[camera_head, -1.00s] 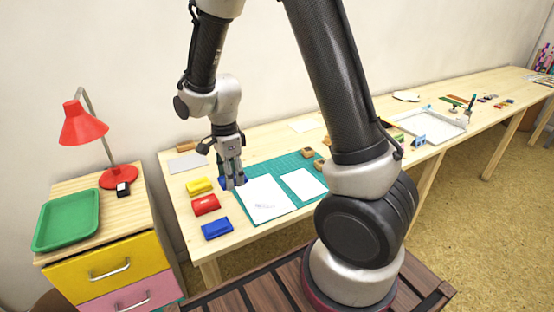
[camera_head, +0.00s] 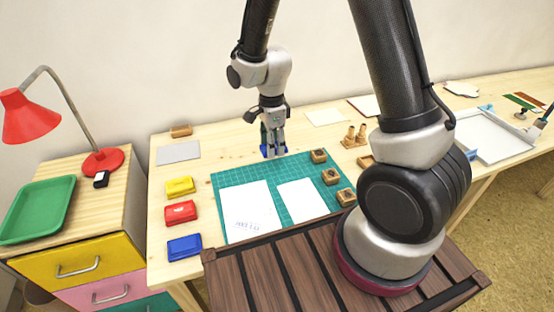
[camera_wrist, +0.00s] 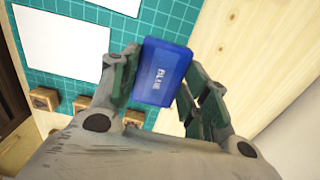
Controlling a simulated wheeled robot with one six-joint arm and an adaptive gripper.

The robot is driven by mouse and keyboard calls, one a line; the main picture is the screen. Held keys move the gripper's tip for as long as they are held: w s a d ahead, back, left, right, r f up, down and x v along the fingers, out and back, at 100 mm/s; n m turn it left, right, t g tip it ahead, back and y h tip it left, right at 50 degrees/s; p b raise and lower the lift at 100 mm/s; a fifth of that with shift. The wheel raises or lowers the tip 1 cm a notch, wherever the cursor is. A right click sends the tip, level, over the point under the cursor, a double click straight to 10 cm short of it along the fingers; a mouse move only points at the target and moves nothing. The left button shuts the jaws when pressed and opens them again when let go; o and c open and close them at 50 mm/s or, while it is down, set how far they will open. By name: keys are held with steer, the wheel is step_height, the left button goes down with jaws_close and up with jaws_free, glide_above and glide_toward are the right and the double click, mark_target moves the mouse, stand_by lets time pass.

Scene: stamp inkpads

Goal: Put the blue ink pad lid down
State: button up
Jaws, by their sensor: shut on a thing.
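My gripper (camera_head: 272,152) is shut on the blue ink pad lid (camera_wrist: 163,72), which reads "BLUE" in the wrist view. The fingers hold the lid by two opposite sides. In the head view the lid sits between the fingertips at the back edge of the green cutting mat (camera_head: 228,178). I cannot tell whether it touches the surface. The blue ink pad (camera_head: 184,247) lies on the table left of the mat, in front of the red pad (camera_head: 180,212) and the yellow pad (camera_head: 180,185).
White sheets (camera_head: 250,208) lie on the mat. Several wooden stamps (camera_head: 331,176) stand along its right side. A grey plate (camera_head: 178,152) lies at the back left, with a wooden block (camera_head: 181,131) behind it. Bare table (camera_head: 225,150) shows between plate and gripper.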

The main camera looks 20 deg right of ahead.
mark_target(273, 167)
step_height(273, 167, down, 7)
steer(key=shift+r, duration=0.15)
stand_by(0.4)
steer(key=o, duration=0.8)
steer(key=shift+c, duration=0.2)
